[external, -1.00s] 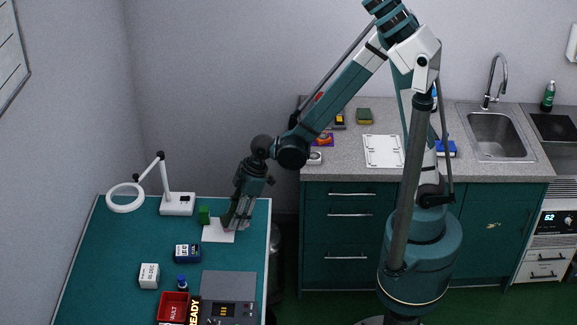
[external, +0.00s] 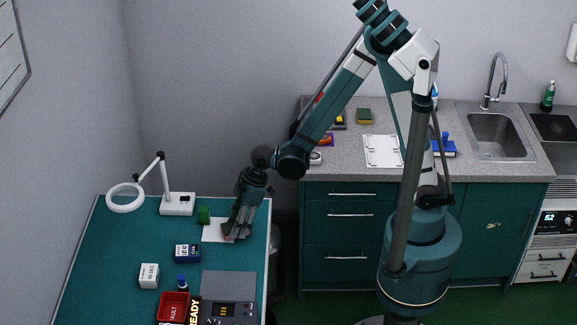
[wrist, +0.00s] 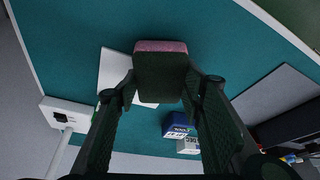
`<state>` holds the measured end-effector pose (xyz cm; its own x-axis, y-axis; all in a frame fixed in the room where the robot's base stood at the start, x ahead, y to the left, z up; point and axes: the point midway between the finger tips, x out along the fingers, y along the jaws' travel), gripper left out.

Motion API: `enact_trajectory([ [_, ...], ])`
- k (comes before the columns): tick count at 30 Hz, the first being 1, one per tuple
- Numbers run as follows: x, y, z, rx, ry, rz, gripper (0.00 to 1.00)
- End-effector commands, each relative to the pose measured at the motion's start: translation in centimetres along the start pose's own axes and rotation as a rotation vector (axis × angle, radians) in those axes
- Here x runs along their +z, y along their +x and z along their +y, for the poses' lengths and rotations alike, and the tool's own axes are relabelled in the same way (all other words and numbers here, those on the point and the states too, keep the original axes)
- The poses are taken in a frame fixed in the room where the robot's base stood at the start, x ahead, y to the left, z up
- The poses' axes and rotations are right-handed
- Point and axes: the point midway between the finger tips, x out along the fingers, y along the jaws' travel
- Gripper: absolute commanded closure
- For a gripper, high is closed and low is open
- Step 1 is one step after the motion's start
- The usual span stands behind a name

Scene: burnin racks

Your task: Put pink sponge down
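The pink sponge (wrist: 160,46) is between my fingertips in the wrist view. Its pink edge faces away, and a dark face is turned toward the camera. My gripper (wrist: 161,78) has a finger against each side of it. In the external view my gripper (external: 235,236) points down at the right part of the teal table, over a white sheet (external: 213,231). Only a small pink bit of the sponge (external: 228,238) shows there at the fingertips. Whether the sponge touches the sheet or table cannot be told.
A green block (external: 204,215) stands close left of my gripper. A blue box (external: 187,253), a white box (external: 149,276), a red bin (external: 173,306) and a grey device (external: 228,287) are nearer. A magnifier lamp (external: 178,204) stands behind. The table's left middle is clear.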

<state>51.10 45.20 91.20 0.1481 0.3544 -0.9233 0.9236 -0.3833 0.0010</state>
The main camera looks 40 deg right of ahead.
Motion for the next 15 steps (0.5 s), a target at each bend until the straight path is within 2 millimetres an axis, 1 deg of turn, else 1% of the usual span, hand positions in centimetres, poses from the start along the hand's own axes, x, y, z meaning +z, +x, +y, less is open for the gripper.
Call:
enact_trajectory([
  [12, 0.34, 0.81, 0.00, 0.000, 0.000, 0.000, 0.65],
  [15, 0.31, 0.72, 0.00, 0.000, 0.000, 0.000, 0.51],
])
